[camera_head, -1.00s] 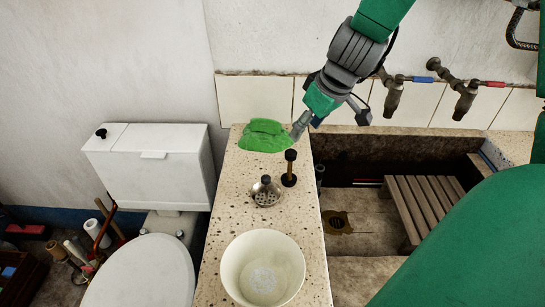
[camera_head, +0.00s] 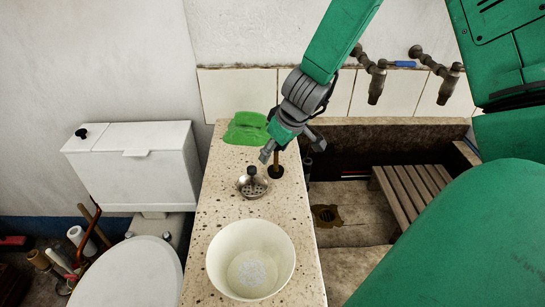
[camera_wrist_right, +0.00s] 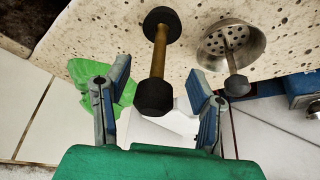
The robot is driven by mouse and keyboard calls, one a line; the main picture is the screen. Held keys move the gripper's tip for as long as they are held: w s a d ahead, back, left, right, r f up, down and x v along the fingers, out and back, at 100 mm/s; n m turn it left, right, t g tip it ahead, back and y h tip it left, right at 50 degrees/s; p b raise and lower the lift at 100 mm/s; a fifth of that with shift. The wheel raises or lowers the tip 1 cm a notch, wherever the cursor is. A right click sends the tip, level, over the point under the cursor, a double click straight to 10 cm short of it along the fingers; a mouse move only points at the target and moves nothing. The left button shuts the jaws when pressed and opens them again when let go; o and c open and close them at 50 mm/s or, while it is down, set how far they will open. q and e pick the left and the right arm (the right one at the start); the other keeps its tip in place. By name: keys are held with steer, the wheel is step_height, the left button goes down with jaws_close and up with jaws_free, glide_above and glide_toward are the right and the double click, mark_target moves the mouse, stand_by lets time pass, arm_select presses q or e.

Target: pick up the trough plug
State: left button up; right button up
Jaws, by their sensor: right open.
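The trough plug, a brass-coloured rod with a black knob and black base, stands upright on the speckled stone ledge (camera_head: 228,208). In the head view its lower part (camera_head: 277,172) shows just below my right gripper (camera_head: 270,155), which hides its top. In the right wrist view the plug (camera_wrist_right: 159,50) lies between the two open fingers of my right gripper (camera_wrist_right: 160,75), its knob nearest the camera. Clear gaps show on both sides, with no visible contact. My left gripper is out of view.
A metal strainer with a black knob (camera_head: 253,187) stands close to the plug. A crumpled green cloth (camera_head: 246,128) lies behind it and a white bowl (camera_head: 228,255) in front. The trough (camera_head: 340,205) with a wooden slatted rack (camera_head: 410,190) is at the right, below taps (camera_head: 376,85).

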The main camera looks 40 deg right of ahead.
steer(key=shift+s+d, duration=0.1)
steer(key=shift+d, duration=0.2)
steer(key=c, duration=0.3)
steer(key=shift+d, duration=0.1)
jaws_close()
steer(key=shift+a, duration=0.25)
